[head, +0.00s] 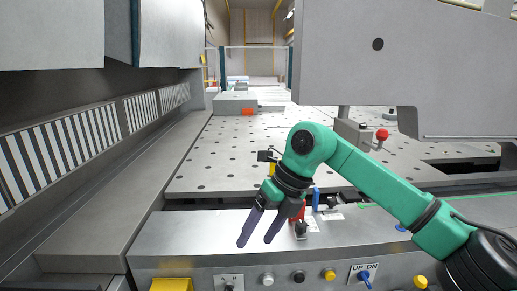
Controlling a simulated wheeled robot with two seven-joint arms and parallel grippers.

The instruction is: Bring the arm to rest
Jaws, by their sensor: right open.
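My right arm (372,188), green with black joints, comes in from the right edge. It bends at a raised wrist and points down to the left. My right gripper (259,243) has two dark fingers that are apart, with nothing between them. It hangs over the grey front ledge of the machine, above the row of buttons. Part of the ledge behind the gripper is hidden. My left gripper does not show.
The perforated table (222,165) lies behind the ledge. A control panel with a yellow button (329,274) and a switch (365,275) runs along the front. A red knob (382,134) stands at right. A large grey housing (400,60) overhangs the right side.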

